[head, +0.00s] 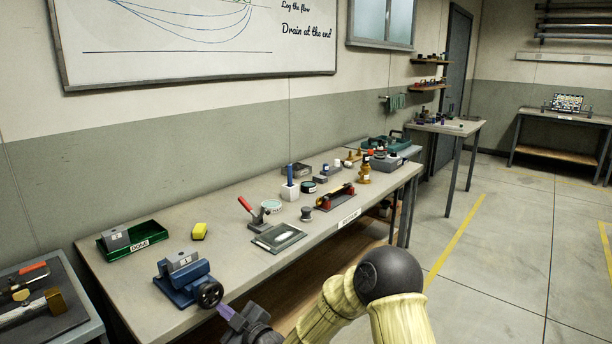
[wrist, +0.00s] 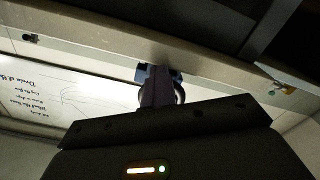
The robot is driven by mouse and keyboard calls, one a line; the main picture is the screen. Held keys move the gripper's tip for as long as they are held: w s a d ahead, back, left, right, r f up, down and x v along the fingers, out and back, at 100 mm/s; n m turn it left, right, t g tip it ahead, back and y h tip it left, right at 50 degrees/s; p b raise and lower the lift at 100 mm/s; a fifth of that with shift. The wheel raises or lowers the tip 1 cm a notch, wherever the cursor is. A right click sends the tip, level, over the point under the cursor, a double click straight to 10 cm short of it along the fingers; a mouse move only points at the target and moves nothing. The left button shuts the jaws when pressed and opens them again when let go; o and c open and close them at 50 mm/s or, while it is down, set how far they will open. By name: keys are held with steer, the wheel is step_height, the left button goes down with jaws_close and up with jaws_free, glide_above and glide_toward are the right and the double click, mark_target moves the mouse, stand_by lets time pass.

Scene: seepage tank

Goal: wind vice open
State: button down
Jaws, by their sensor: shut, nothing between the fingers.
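A blue vice (head: 180,284) stands near the front edge of the long bench at the left of the head view. A grey block (head: 183,260) sits at the top of its jaws. Its black handwheel (head: 210,294) faces right, toward my arm. My gripper (head: 226,311) has its purple fingers shut and empty, just below and right of the handwheel. In the head view I cannot tell whether they touch it. In the wrist view the fingers (wrist: 157,88) point away from the camera, and they hide most of a dark round shape behind them, probably the handwheel.
A red-handled clamp (head: 247,205) and a framed plate (head: 278,237) lie to the right. Bare bench (head: 222,252) lies between. A side table (head: 86,330) stands left.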

steer(key=shift+w+d+r+b, duration=0.5)
steer(key=shift+w+r+b, duration=0.05)
steer(key=shift+w+b, duration=0.05)
steer(key=shift+w+d+r, duration=0.15)
steer(key=shift+w+r, duration=0.05)
steer(key=shift+r, duration=0.25)
stand_by(0.5)
steer(key=shift+w+d+f+b, duration=0.2)
steer(key=shift+f+b, duration=0.05)
steer(key=shift+b, duration=0.35)
steer(key=shift+d+f, duration=0.1)
steer(key=shift+d, duration=0.05)
steer(key=b+v, duration=0.1)
steer(key=v, duration=0.5)
steer(key=shift+w, duration=0.2)
stand_by(0.3)
